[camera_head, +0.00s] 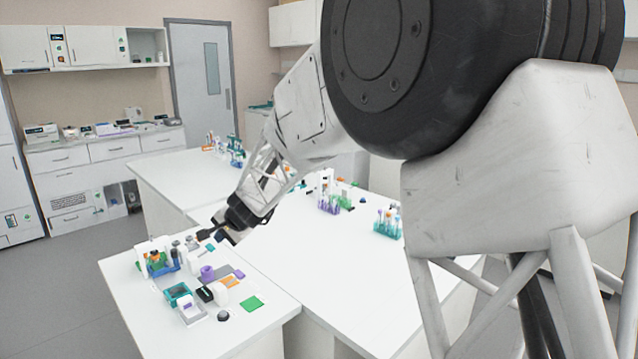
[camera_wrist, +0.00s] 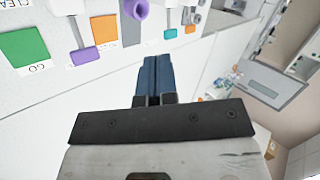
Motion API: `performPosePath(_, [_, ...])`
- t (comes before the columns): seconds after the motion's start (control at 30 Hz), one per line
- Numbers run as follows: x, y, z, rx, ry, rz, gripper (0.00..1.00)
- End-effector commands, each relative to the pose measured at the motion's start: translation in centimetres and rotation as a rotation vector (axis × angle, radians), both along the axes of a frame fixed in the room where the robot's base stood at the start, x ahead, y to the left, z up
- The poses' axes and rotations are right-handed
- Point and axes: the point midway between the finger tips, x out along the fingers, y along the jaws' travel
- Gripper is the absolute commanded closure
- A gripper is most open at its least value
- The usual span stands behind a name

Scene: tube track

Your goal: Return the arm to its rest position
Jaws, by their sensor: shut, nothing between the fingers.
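My gripper (camera_head: 218,234) hangs at the end of my arm in the head view, above the right part of the near left table (camera_head: 250,325), close to the small equipment there. In the wrist view my gripper (camera_wrist: 156,62) is shut, its two blue-grey fingers side by side with nothing between them. The fingertips point towards the table's edge and the row of coloured items. No rest position is marked in view. A large part of my arm fills the right of the head view and hides the room behind it.
A green pad (camera_head: 252,303), a purple ring-shaped part (camera_head: 207,273) and a teal box (camera_head: 177,293) sit on the near left table. Racks of coloured tubes (camera_head: 329,203) (camera_head: 388,224) stand on the middle table. Its near surface (camera_head: 330,270) is clear.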

Motion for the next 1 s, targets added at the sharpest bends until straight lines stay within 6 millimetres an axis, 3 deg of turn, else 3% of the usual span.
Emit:
performPosePath(0.23, [-4.1, -7.6, 3.6, -0.077, -0.035, 0.057, 1.0])
performPosePath(0.53, [-10.1, -16.1, 6.4, -0.186, -0.061, 0.123, 1.0])
performPosePath(1.0, [-21.3, -28.1, 8.2, -0.377, -0.071, 0.205, 1.0])
